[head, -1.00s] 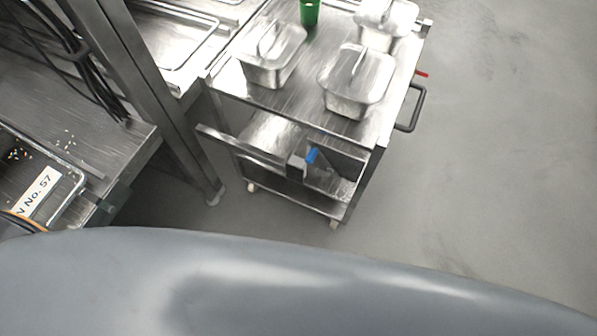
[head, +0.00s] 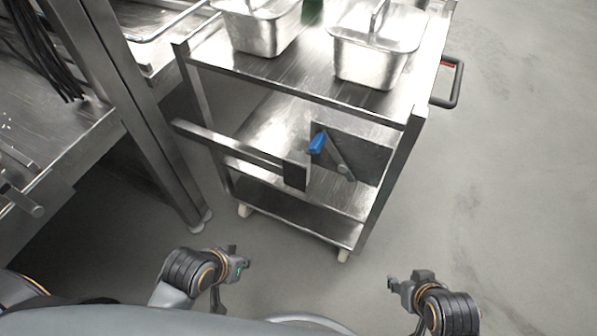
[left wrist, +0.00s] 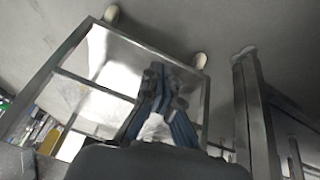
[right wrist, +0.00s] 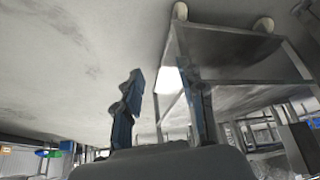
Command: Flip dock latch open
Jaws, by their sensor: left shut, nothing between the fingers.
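The dock latch is a grey lever with a blue handle (head: 317,143), on a dark plate (head: 368,158) at the near side of the steel cart (head: 290,80). The lever slants from its blue end at upper left to a pivot at lower right. A steel bar (head: 225,145) with a dark end block (head: 295,173) reaches from the left to beside the latch. My left gripper (head: 238,264) is shut and empty, below and left of the latch; its fingers (left wrist: 165,80) are together in the left wrist view. My right gripper (head: 400,285) is open and empty, below and right; its fingers (right wrist: 163,88) are apart.
Lidded steel pans (head: 262,30) (head: 372,52) stand on the cart top. A black push handle (head: 455,85) juts from its right side. A steel bench leg (head: 150,130) stands left of the cart. The grey floor (head: 515,180) at right is clear.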

